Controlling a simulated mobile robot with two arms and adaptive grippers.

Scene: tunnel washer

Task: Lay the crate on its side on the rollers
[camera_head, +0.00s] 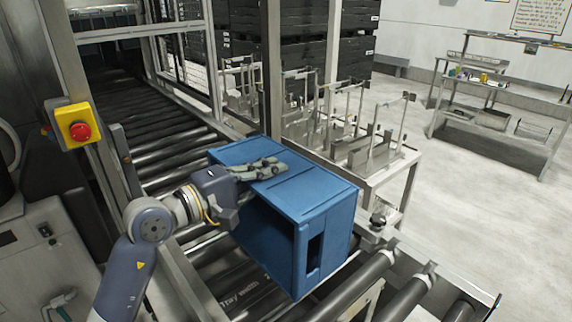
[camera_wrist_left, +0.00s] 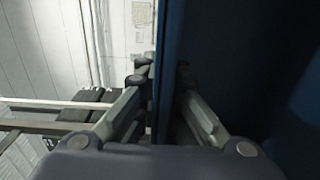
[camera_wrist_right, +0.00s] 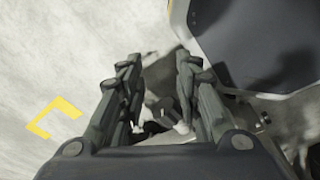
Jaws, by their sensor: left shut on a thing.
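The blue crate (camera_head: 325,205) lies on its side on the rollers (camera_head: 180,150), its open face turned toward the left front. One end wall with a dark handle slot faces front right. My left gripper (camera_head: 262,168) is at the crate's upper wall, with fingers on both sides of it. In the left wrist view the blue wall (camera_wrist_left: 168,75) stands between the two fingers (camera_wrist_left: 158,100), which are shut on it. Whether the crate's underside rests flat is hidden. My right gripper (camera_wrist_right: 157,95) shows only in its wrist view, with its fingers apart and nothing between them, above the floor.
A yellow box with a red button (camera_head: 79,131) is on the post at left. A metal rack with upright rods (camera_head: 365,150) stands behind the crate. More rollers (camera_head: 405,300) run at front right. A shelf table (camera_head: 490,105) stands farther off; open floor lies between.

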